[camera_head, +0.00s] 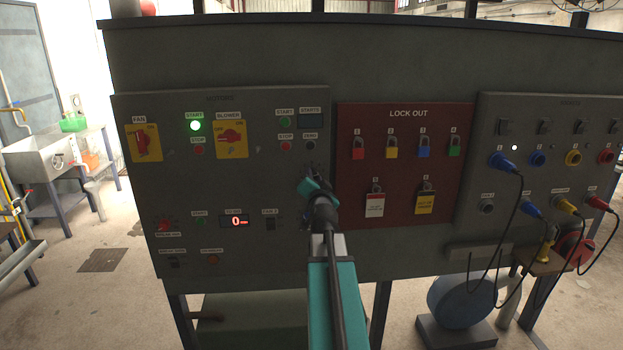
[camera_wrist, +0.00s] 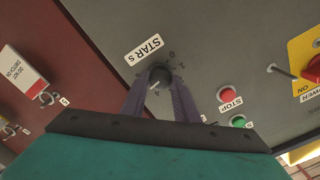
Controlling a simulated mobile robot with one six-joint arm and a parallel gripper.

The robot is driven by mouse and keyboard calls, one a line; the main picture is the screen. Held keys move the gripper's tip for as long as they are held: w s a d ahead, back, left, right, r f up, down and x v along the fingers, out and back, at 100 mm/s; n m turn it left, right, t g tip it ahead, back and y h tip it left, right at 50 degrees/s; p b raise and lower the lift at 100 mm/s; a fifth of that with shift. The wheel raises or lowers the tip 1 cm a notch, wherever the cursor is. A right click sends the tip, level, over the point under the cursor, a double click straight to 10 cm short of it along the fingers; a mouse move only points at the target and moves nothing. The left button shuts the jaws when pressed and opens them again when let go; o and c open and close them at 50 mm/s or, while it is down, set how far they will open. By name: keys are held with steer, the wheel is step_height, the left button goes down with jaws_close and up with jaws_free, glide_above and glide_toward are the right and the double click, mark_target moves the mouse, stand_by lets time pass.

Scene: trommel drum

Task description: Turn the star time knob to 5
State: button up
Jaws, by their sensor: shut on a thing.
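The star time knob (camera_wrist: 159,74) is a small dark round knob on the grey panel, below its white "STAR s" label (camera_wrist: 144,50) in the wrist view. Small scale marks surround it, but I cannot read its setting surely. My gripper (camera_wrist: 160,84) has its two purple fingers on either side of the knob and is shut on it. In the head view my gripper (camera_head: 314,184) reaches the lower right of the motors panel and hides the knob.
Red stop (camera_wrist: 225,95) and green start (camera_wrist: 237,121) buttons sit close beside my fingers. The yellow blower switch (camera_head: 231,138) is up and left. The red lock-out board (camera_head: 390,175) with padlocks is to the right. Cables hang at the far right.

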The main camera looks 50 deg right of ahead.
steer(key=shift+w, duration=0.15)
steer(key=o, duration=0.8)
steer(key=shift+c, duration=0.2)
steer(key=o, duration=0.3)
steer(key=shift+w+f, duration=0.15)
steer(key=shift+s, duration=0.2)
steer(key=b+v, duration=0.2)
steer(key=v, duration=0.3)
steer(key=shift+s+a+f+b, duration=0.1)
steer(key=shift+s+a+b, duration=0.15)
steer(key=shift+b, duration=0.15)
